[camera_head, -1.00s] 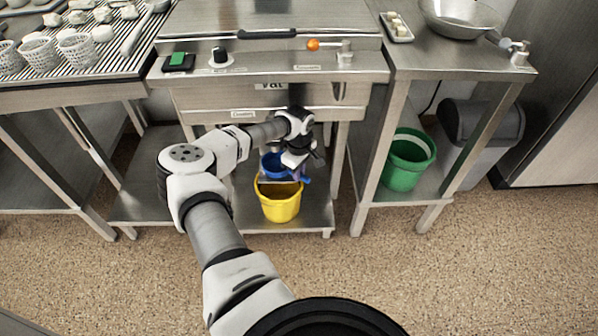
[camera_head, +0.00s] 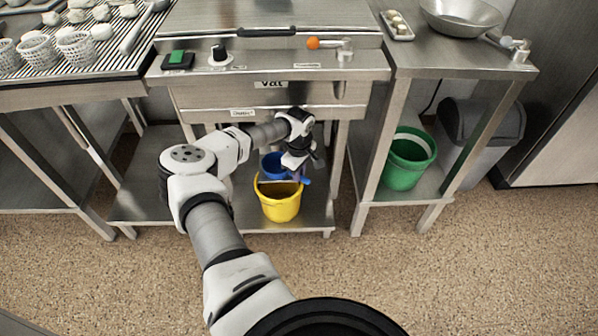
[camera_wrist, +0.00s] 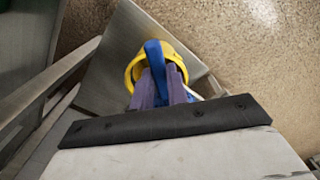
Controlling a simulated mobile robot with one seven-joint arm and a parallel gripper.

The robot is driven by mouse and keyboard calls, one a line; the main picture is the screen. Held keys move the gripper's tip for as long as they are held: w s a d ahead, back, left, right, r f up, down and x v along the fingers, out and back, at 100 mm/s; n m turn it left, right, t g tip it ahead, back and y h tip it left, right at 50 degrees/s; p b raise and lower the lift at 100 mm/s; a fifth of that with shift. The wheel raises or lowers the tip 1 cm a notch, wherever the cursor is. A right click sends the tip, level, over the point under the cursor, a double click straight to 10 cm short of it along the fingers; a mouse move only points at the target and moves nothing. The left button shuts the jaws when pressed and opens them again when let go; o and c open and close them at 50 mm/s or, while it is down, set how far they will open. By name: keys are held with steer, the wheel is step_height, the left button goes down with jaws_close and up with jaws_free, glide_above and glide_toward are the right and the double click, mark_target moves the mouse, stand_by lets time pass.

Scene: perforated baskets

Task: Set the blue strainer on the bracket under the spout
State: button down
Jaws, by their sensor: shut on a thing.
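The blue strainer (camera_head: 272,164) is under the vat, above and slightly behind the yellow bucket (camera_head: 281,209). My gripper (camera_head: 299,172) is at its right side, shut on its blue handle (camera_head: 304,180). In the wrist view the handle (camera_wrist: 155,58) runs between the two purple-grey fingers of my gripper (camera_wrist: 160,80), over the yellow bucket (camera_wrist: 178,52). The strainer's bowl is hidden in the wrist view. The spout and the bracket cannot be made out behind my arm and under the vat's front (camera_head: 270,95). I cannot tell whether the strainer touches a support.
The yellow bucket stands on the low steel shelf (camera_head: 300,222). Table legs stand left and right of my gripper. A green bucket (camera_head: 405,172) is on the shelf to the right, with a grey bin (camera_head: 478,135) behind it. The floor (camera_head: 420,270) in front is clear.

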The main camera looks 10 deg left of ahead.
steer(key=shift+f, duration=0.1)
steer(key=c, duration=1.3)
jaws_free()
